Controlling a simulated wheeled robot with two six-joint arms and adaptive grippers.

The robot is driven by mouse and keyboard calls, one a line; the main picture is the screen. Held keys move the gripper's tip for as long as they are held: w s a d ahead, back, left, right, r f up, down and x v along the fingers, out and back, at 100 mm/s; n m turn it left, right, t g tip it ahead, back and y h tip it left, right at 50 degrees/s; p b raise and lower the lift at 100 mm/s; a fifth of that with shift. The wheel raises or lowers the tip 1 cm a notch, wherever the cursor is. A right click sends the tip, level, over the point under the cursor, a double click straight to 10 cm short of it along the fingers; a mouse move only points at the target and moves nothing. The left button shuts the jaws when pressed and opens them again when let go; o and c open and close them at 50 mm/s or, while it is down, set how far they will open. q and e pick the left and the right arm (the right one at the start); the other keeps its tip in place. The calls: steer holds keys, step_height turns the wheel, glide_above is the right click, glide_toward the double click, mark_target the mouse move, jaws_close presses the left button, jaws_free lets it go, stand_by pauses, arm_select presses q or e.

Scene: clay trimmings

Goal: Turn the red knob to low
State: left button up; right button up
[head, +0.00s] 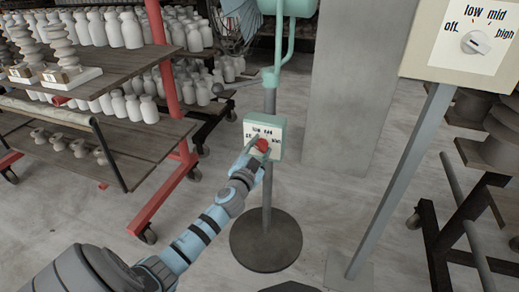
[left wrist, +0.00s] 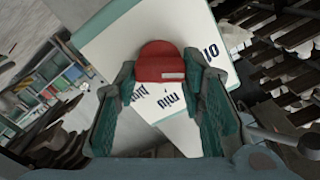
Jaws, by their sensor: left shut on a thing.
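The red knob (head: 262,145) sits on a small white control panel (head: 277,132) with a teal frame, on a grey pole. Words are printed around it; they are small in the head view. My left gripper (head: 256,148) reaches up to the panel and is shut on the red knob. In the left wrist view the knob (left wrist: 160,58) lies between the two teal fingers (left wrist: 160,80). My right gripper is not in view.
A larger panel (head: 450,65) with a white knob (head: 476,42), marked off, low, mid and high, stands at the right. A shelf cart (head: 125,70) with pale bottles stands at the left. The pole has a round dark base (head: 266,250); the floor around it is clear.

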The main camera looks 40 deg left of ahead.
arm_select(q)
steer(key=m, duration=0.2)
steer(key=shift+m, duration=0.3)
steer(key=m+p, duration=0.1)
steer(key=m, duration=0.2)
steer(key=shift+d+f, duration=0.1)
steer(key=shift+m, duration=0.6)
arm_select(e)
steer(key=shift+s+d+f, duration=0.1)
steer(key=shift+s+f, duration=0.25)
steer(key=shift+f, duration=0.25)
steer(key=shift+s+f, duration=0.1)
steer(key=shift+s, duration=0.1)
arm_select(q)
steer(key=o, duration=1.1)
steer(key=shift+o, duration=0.2)
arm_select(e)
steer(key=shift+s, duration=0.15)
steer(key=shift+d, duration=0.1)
